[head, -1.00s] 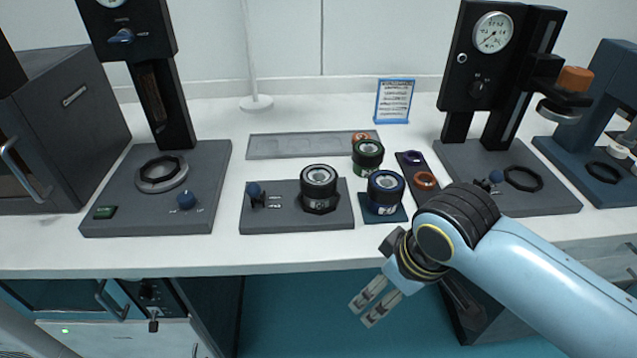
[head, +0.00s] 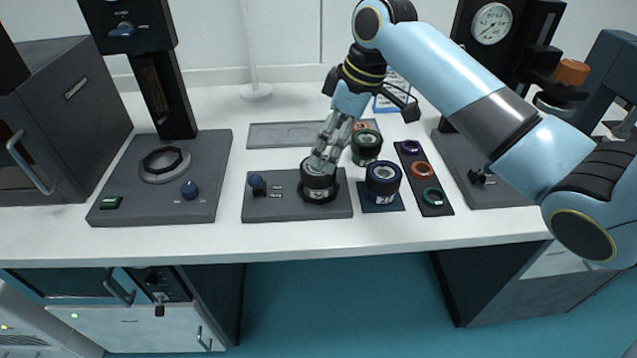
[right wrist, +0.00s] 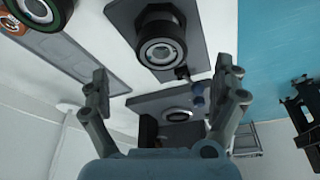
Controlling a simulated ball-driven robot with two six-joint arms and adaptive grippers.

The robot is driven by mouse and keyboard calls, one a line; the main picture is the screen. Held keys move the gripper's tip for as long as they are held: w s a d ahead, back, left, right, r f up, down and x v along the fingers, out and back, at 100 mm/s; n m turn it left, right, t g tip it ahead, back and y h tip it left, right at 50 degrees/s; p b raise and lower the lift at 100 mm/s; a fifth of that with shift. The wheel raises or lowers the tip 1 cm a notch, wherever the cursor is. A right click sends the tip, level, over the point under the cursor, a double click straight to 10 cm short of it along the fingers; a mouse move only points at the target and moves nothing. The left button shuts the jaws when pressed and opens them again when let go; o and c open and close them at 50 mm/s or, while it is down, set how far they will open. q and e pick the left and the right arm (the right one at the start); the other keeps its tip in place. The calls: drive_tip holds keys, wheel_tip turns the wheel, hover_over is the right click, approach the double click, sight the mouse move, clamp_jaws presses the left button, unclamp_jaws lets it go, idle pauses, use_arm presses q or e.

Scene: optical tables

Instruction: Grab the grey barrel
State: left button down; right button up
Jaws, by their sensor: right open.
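The grey barrel (head: 317,184), black-bodied with a pale grey ring on top, stands upright in a black holder on a grey base plate (head: 272,207). My right gripper (head: 320,162) points down at the barrel's top in the head view and partly covers it. In the right wrist view the barrel (right wrist: 160,42) lies beyond the spread, empty fingers of the right gripper (right wrist: 162,72), between them from side to side. The fingers are open, and I cannot tell whether they touch it. My left gripper is not in view.
A green-ringed barrel (head: 366,146) and a blue-ringed barrel (head: 383,183) stand close to the right. A dark tray of coloured rings (head: 436,208) lies beyond them. The table's front strip is clear.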

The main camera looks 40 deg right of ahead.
sight(319, 182)
drive_tip(key=x, duration=0.7)
drive_tip(key=shift+w+a+f, duration=0.15)
drive_tip(key=shift+w+a, duration=0.05)
drive_tip(key=shift+a, duration=0.1)
drive_tip(key=c, duration=1.4)
